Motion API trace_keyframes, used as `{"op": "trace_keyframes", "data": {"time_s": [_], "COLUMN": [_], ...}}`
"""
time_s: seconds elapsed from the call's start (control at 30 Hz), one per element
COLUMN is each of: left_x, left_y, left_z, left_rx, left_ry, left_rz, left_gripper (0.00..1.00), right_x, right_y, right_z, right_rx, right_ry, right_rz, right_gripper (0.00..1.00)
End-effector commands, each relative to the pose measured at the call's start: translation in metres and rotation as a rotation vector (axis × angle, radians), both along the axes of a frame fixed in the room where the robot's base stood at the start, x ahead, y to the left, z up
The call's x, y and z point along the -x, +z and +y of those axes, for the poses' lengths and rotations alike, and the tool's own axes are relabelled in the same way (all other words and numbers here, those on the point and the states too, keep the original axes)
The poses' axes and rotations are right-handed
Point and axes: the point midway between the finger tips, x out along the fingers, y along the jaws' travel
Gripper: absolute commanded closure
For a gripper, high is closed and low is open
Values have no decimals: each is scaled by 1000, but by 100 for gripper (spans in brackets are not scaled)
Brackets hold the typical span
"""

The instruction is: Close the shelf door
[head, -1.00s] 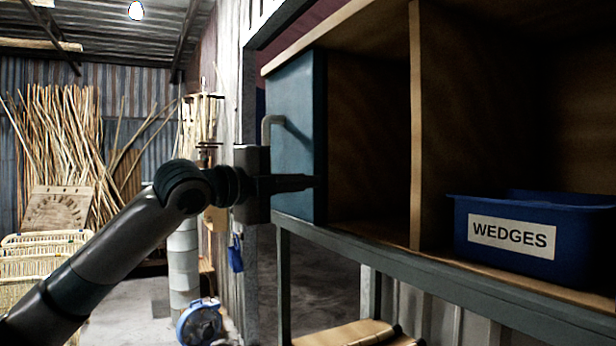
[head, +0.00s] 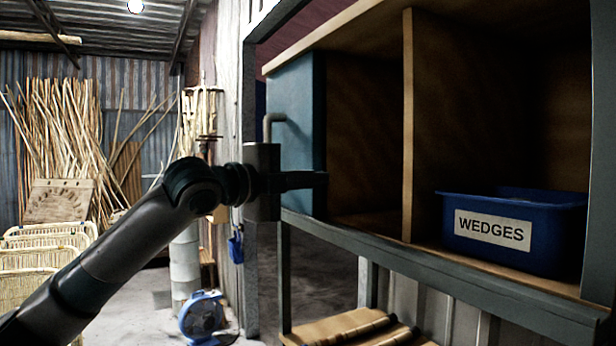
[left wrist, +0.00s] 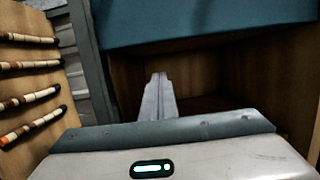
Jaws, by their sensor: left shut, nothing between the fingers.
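The shelf door (head: 298,140) is a blue panel with a grey curved handle (head: 270,122) at the left end of the wooden shelf (head: 408,130). The compartment beside it shows open. My left gripper (head: 322,180) is in front of the door, with its fingertips at the panel's right edge; I cannot tell whether they touch it. In the left wrist view, the shut, empty fingers (left wrist: 158,98) point into the shelf, below the blue panel (left wrist: 205,22). My right gripper is not in view.
A blue bin labelled WEDGES (head: 512,226) stands in the right compartment. A grey rail (head: 440,268) runs below the shelf, with rattan pieces on a lower board (head: 345,326). A blue round device (head: 202,317) stands on the floor at left.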

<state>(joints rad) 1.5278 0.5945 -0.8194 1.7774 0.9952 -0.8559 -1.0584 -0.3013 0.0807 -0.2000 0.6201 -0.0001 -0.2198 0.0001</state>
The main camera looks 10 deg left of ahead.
Motion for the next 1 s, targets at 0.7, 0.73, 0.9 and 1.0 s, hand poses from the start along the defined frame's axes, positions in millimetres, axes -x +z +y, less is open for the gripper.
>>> {"op": "trace_keyframes", "data": {"time_s": [0.7,0.73,0.9,1.0], "left_x": [71,72,75,75], "left_y": [-2,-2,0,0], "left_z": [60,61,64,64], "left_rx": [0,0,0,0], "left_ry": [1,1,1,1], "left_rz": [-3,-3,-3,-3], "left_gripper": [100,100,100,100], "right_x": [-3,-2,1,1], "right_y": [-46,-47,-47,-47], "right_z": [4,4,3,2], "right_rx": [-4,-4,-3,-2], "right_ry": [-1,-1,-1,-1], "right_rz": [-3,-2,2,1], "right_gripper": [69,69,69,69]}}
